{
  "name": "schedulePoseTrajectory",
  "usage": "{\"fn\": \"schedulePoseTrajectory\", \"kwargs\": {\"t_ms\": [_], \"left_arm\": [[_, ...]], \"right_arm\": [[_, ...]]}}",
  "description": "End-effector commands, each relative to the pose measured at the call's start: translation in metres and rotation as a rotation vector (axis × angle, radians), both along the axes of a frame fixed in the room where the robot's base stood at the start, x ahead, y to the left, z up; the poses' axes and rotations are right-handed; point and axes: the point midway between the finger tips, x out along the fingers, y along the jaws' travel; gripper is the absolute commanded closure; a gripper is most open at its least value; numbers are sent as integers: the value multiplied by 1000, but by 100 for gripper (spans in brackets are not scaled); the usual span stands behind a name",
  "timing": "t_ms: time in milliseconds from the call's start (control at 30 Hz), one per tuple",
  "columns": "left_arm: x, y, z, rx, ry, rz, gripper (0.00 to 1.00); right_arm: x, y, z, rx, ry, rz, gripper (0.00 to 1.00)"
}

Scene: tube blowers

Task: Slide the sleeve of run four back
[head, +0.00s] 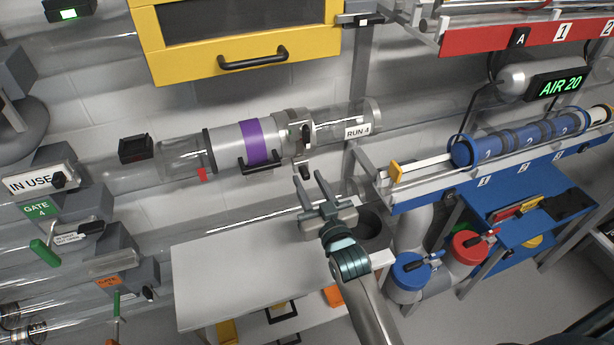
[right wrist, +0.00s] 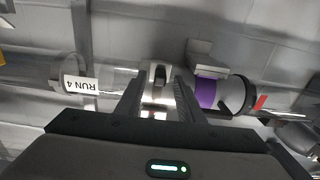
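The run four tube is clear and carries a "RUN 4" label (head: 358,131). On it sits a pale sleeve (head: 228,142) with a purple band and a black handle (head: 260,165) below. A grey collar (head: 292,120) with black latch parts adjoins the sleeve's right end. My right gripper (head: 308,176) is open and empty, below and in front of the collar, fingers pointing up toward it. In the right wrist view the collar (right wrist: 158,78) shows between the open fingers; the purple band (right wrist: 205,92) lies to their right. Contact cannot be told. My left gripper is out of view.
A yellow cabinet (head: 245,40) hangs above the tube. A white table (head: 235,265) stands below. A rack with blue carriers (head: 500,145) is at right. Gate boxes (head: 125,265) with levers are at left. Open space lies between tube and table.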

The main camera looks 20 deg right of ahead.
Motion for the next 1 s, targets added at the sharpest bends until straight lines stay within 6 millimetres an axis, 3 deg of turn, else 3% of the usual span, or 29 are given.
{"fn": "schedulePoseTrajectory", "kwargs": {"t_ms": [200, 533, 567, 700, 1000], "left_arm": [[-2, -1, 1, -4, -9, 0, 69], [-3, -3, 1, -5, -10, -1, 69], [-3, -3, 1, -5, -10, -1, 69], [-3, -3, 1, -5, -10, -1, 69], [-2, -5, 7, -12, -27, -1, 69]], "right_arm": [[17, 1, 0, 0, 0, 0, 66], [19, 1, 0, 0, 0, 0, 66], [19, 1, 0, 0, 0, 0, 68], [19, 1, 0, 0, 0, 0, 100], [19, -8, 1, -3, 1, 0, 100]]}}
